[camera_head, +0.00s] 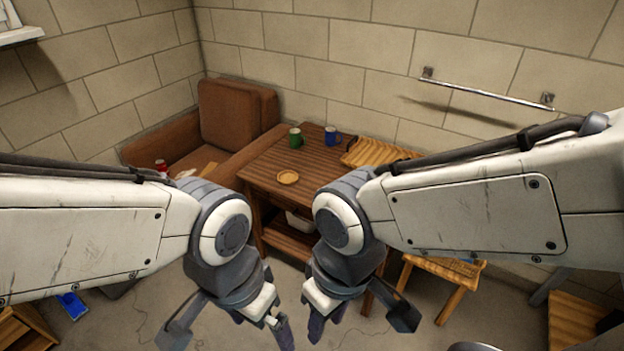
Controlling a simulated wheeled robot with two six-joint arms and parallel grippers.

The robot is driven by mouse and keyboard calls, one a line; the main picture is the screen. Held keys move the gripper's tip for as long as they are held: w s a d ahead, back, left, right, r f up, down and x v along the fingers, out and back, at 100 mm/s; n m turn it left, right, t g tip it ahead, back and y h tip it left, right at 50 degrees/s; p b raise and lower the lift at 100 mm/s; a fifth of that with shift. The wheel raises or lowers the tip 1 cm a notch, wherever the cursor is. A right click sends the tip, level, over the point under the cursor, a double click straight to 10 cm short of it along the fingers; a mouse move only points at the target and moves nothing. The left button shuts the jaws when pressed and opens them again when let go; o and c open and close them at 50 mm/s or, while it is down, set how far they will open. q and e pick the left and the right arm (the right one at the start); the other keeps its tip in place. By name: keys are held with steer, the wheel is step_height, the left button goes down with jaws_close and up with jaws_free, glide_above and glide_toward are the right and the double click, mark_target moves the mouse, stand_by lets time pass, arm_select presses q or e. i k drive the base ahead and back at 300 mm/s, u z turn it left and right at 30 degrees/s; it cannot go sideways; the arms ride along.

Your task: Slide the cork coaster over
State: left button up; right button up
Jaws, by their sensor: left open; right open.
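The cork coaster (288,177) is a small round tan disc lying flat on the brown wooden table (268,164), near its front left part. Nothing stands on it. My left gripper (228,338) is open and empty, low in front of the table. My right gripper (358,325) is open and empty, also low in front of the table and to the right of the left one. Both are well apart from the coaster. My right arm hides the right part of the table.
A green mug (295,138) and a blue mug (332,136) stand at the table's back. A brown armchair (228,115) is at the left. A wooden stool (447,272) stands on the floor at the right.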

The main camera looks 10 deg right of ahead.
mark_target(287, 178)
steer(key=u, duration=0.5)
steer(key=k, duration=1.2)
steer(key=u, duration=0.8)
steer(key=i, duration=1.7)
steer(key=z, duration=0.2)
steer(key=i, duration=1.25)
steer(key=z, duration=1.3)
steer(key=i, duration=0.8)
steer(key=z, duration=1.35)
steer(key=i, duration=0.35)
steer(key=z, duration=0.25)
